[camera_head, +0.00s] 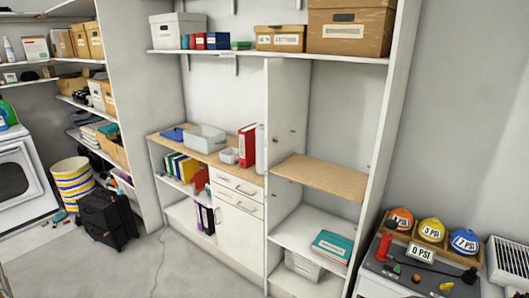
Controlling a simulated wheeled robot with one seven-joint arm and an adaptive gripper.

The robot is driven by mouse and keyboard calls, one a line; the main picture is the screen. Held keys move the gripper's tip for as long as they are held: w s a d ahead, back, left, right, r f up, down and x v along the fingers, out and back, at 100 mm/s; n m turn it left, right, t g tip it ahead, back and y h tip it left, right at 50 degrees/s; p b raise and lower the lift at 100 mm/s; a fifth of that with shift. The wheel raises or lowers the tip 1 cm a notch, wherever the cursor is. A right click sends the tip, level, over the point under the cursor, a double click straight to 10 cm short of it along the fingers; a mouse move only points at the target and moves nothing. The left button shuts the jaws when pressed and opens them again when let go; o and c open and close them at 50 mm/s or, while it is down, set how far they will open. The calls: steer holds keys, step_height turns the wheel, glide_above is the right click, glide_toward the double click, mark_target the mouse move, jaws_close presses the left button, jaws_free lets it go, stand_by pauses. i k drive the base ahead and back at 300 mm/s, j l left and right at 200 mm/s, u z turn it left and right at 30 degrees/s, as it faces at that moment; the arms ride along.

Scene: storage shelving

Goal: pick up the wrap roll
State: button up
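I cannot make out a wrap roll for certain in the head view. A small upright red object (383,246) stands on the dark-topped unit at the lower right, but it is too small to name. My gripper is not in view, so its place and state do not show.
A shelving unit (380,150) with a wooden shelf (322,176) fills the middle. Its worktop holds a grey bin (205,138) and red binder (247,146). A black case (103,218) and striped basket (73,186) stand left. Floor (150,262) is clear in front.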

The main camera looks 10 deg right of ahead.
mark_target(260, 131)
steer(key=i+j+z, duration=0.25)
steer(key=i+j, duration=0.25)
steer(key=j, duration=0.2)
steer(key=i+j+z, duration=0.25)
steer(key=i+j, duration=0.25)
steer(key=j, duration=0.3)
steer(key=i+j+z, duration=0.2)
steer(key=i+j, duration=0.2)
steer(key=i+j+z, duration=0.2)
steer(key=i+j, duration=0.2)
steer(key=j, duration=0.3)
steer(key=i+l, duration=0.15)
